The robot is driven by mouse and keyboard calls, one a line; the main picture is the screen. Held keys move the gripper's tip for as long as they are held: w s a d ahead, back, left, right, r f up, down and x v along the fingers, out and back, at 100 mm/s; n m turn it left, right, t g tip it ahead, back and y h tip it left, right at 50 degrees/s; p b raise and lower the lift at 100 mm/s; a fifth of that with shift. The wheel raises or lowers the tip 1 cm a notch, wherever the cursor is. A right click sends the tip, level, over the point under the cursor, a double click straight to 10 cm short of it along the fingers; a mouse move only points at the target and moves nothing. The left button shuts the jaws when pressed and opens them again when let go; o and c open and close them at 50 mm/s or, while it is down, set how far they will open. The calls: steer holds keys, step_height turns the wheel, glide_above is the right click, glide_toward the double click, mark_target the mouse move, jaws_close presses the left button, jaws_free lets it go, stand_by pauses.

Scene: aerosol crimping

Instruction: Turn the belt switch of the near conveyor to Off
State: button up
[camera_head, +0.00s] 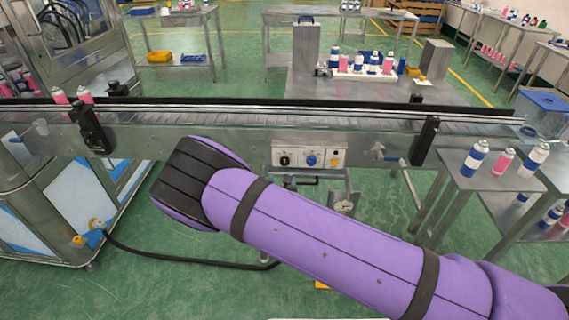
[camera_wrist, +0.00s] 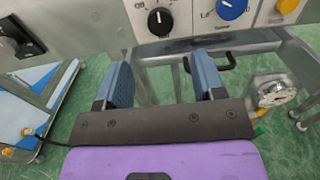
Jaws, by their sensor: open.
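The near conveyor (camera_head: 225,122) runs across the head view, with a control panel (camera_head: 309,156) on its front side. The panel carries a black knob (camera_head: 284,160), a blue knob (camera_head: 310,160) and a small yellow button. In the wrist view the black knob (camera_wrist: 160,21) sits just beyond my gripper (camera_wrist: 165,75), a little above the gap between the fingers. The blue knob (camera_wrist: 231,9) is to its right. My gripper is open and empty, its two blue-grey fingers apart and not touching the knob. In the head view my purple arm hides the gripper.
Cans (camera_head: 78,95) stand on the belt at left. A side table (camera_head: 480,185) with spray cans stands at the right. A dark handle (camera_wrist: 215,62) and a round gauge (camera_wrist: 272,93) are below the panel. A black hose (camera_head: 180,255) lies on the green floor.

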mark_target(285, 163)
steer(key=w, duration=0.9)
steer(key=shift+w+d, duration=0.15)
steer(key=shift+w, duration=0.1)
steer(key=shift+c, duration=0.4)
steer(key=c, duration=0.8)
steer(key=shift+c, duration=0.2)
steer(key=shift+n, duration=0.3)
steer(key=n, duration=0.4)
steer(key=shift+n, duration=0.3)
steer(key=n, duration=0.4)
steer(key=shift+n, duration=0.3)
